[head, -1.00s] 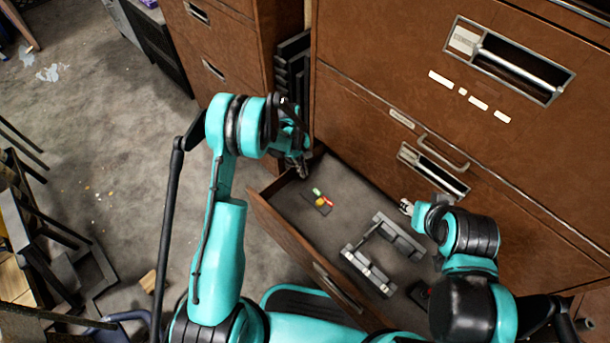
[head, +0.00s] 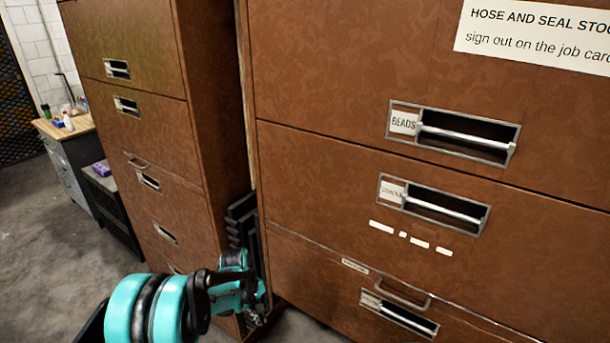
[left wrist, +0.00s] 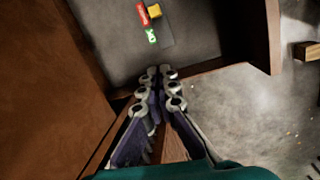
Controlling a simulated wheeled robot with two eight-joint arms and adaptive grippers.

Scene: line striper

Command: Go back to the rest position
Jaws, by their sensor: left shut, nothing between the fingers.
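My left arm enters at the bottom of the head view. My left gripper (head: 256,318) is low in front of the gap between the two brown cabinets. In the left wrist view its fingers (left wrist: 155,78) are together and shut, with nothing between them. They are over the wall of an open drawer (left wrist: 240,32). My right gripper is not in view.
The large brown cabinet (head: 330,200) fills the right, with several handles and a paper sign (head: 540,35). Another brown cabinet (head: 130,70) stands left, with black stacked parts (head: 243,222) in the gap. A workbench (head: 65,128) stands far left. Floor (head: 45,260) at left is clear.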

